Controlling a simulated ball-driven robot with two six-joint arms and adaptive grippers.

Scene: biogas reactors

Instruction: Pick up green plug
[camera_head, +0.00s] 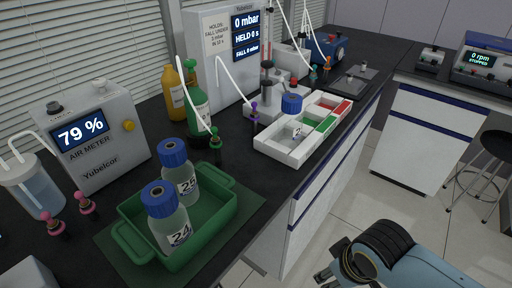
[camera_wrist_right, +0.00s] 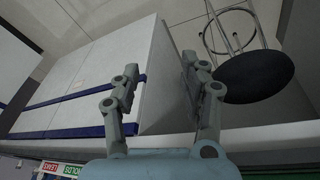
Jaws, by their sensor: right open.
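A small green plug (camera_head: 215,142) stands upright on the black bench in the head view, with a dark lower part. It is just behind the green tray (camera_head: 215,226) and in front of the green bottle (camera_head: 198,108). My right gripper (camera_head: 330,268) is low at the bottom right of the head view, off the bench over the floor, well apart from the plug. In the right wrist view my right gripper (camera_wrist_right: 158,72) is open with nothing between its fingers. The plug is not seen in that view. My left gripper is not in view.
Bottles 25 (camera_head: 180,179) and 24 (camera_head: 167,222) stand in the green tray. Pink plugs (camera_head: 85,204) and the air meter (camera_head: 91,130) are left. A purple plug (camera_head: 254,112) and a sectioned white tray (camera_head: 286,153) are right. A stool (camera_wrist_right: 250,76) stands on the floor.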

